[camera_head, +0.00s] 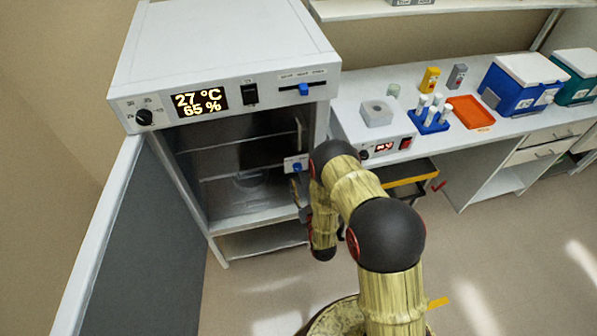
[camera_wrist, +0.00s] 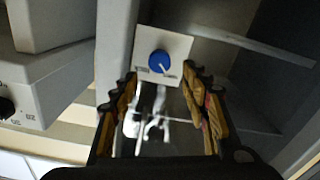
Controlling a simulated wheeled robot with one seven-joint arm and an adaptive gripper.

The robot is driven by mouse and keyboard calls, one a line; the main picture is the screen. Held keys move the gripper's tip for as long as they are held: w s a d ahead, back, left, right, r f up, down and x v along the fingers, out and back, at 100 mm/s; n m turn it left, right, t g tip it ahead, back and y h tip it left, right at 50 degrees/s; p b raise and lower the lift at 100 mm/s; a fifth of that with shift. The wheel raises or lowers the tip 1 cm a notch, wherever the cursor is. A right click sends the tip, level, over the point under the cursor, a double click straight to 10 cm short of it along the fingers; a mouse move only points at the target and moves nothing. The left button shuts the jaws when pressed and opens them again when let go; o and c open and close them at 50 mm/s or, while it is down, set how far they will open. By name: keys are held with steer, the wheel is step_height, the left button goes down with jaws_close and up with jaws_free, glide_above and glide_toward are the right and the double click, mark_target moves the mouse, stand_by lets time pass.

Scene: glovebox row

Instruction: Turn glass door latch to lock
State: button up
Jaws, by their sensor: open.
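The latch is a blue knob (camera_head: 297,167) on a small white plate at the right front edge of the open-fronted cabinet (camera_head: 220,222). The knob (camera_wrist: 159,63) also shows in the wrist view, with a pale mark pointing to its lower right. My gripper (camera_wrist: 160,78) is open, with its fingers below and to either side of the white plate (camera_wrist: 178,44). Nothing is held, and the knob looks clear of both fingers. In the head view my gripper (camera_head: 303,195) is partly hidden by my arm. The glass door's pane is hard to make out.
The grey outer door (camera_head: 140,240) stands swung open at the left. Wire shelves and a clear dish (camera_head: 248,180) are inside the cabinet. A bench at the right holds a small device (camera_head: 375,140), a blue tube rack (camera_head: 430,122) and an orange tray (camera_head: 470,112).

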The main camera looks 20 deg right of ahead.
mark_target(298, 169)
steer(key=shift+w, duration=3.2)
steer(key=shift+c, duration=1)
steer(key=c, duration=1)
steer(key=shift+o, duration=0.2)
